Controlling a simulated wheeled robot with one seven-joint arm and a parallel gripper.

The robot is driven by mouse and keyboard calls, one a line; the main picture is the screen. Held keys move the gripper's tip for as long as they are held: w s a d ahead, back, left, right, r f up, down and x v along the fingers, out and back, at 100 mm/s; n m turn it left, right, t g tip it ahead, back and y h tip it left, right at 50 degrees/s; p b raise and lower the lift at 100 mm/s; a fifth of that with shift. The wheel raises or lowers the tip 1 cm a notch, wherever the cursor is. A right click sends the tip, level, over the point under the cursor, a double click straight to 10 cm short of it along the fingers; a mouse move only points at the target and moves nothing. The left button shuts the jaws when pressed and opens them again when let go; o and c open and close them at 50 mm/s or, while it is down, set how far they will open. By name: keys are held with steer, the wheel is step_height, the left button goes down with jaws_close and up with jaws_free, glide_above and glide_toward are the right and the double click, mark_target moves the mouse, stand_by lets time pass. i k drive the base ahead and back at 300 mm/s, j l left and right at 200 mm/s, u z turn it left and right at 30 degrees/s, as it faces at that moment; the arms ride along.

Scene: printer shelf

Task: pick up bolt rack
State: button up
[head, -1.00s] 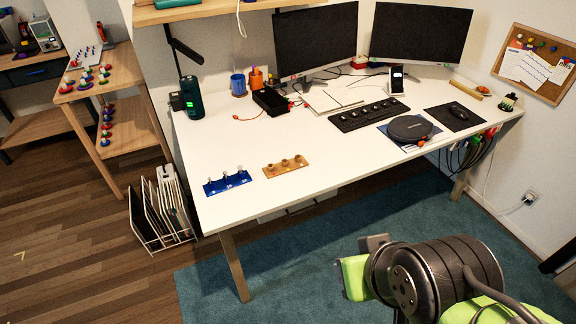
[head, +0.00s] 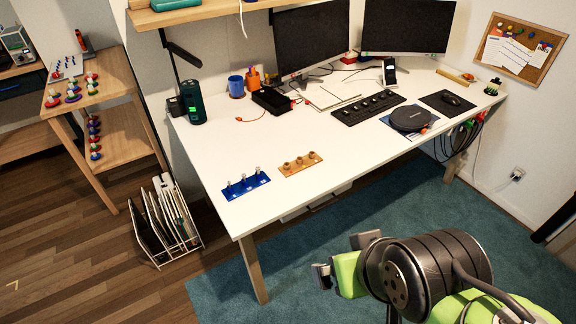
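The bolt rack (head: 246,186), a blue strip with three upright silver bolts, lies near the front left edge of the white desk (head: 210,160). A tan wooden strip (head: 301,164) with several brown round pieces lies just right of it, apart from it. My gripper (head: 340,262) is at the lower right in the head view, in front of the desk and well away from the rack. Its grey end parts stick out beside the green housing, pointing left. Its fingers are too unclear to show how wide they stand. Nothing shows held in it.
A dark green cylinder (head: 193,101), cups, a black tray (head: 271,101), a keyboard (head: 368,107) and two monitors stand farther back. A wooden side shelf (head: 110,97) and a file rack (head: 172,222) stand left. Desk surface around the bolt rack is mostly clear.

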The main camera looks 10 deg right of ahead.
mark_target(301, 163)
steer(key=j+z, duration=0.4)
steer(key=j, duration=1.7)
steer(key=i+j+z, duration=0.1)
steer(key=j, duration=0.25)
steer(key=i+j+z, duration=0.15)
steer(key=i+j, duration=0.2)
steer(key=i+j+z, duration=0.1)
steer(key=j, duration=0.3)
steer(key=i+j+z, duration=0.15)
steer(key=i, duration=0.35)
steer(key=i+j+z, duration=0.1)
steer(key=i, duration=0.35)
steer(key=j, duration=0.1)
